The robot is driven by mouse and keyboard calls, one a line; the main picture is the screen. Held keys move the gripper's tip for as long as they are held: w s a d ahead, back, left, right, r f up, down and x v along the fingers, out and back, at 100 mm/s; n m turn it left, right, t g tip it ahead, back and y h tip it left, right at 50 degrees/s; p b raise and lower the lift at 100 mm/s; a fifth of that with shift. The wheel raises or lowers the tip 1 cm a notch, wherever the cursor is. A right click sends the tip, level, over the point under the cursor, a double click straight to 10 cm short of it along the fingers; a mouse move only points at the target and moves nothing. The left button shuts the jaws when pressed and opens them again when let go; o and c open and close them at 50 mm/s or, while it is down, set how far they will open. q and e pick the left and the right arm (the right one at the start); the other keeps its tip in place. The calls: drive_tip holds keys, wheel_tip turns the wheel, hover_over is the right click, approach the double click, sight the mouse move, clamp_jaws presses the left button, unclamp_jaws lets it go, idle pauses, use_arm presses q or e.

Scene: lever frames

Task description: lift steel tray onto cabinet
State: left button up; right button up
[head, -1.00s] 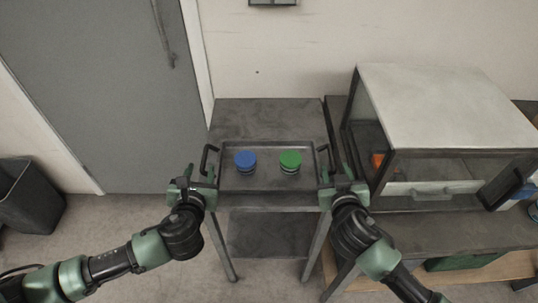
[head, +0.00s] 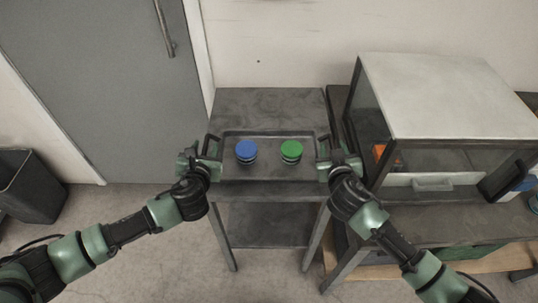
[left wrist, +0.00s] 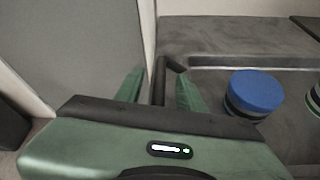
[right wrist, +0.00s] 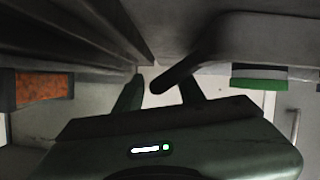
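The dark steel tray (head: 268,172) lies flat on a small grey table in the head view. A blue round-topped object (head: 246,149) and a green one (head: 291,149) stand on it; the blue one (left wrist: 255,92) also shows in the left wrist view. My left gripper (head: 211,150) is at the tray's left handle (left wrist: 161,82), its fingers apart on either side of it. My right gripper (head: 327,155) is at the right handle (right wrist: 172,76), its fingers apart with the handle's end between them. The white-topped cabinet (head: 440,90) with glass sides stands right of the tray.
The grey table (head: 270,107) has bare room behind the tray. The cabinet stands on a dark bench (head: 440,222) close to my right arm; an orange thing (head: 380,153) shows through its glass. A dark bin (head: 30,185) and a grey door (head: 90,80) are at left.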

use_arm(q)
drive_tip(key=shift+w+f, duration=0.1)
drive_tip(key=shift+w, duration=0.25)
use_arm(e)
drive_tip(key=shift+w+f, duration=0.1)
drive_tip(key=shift+w, duration=0.2)
use_arm(q)
clamp_jaws()
use_arm(e)
clamp_jaws()
idle(0.6)
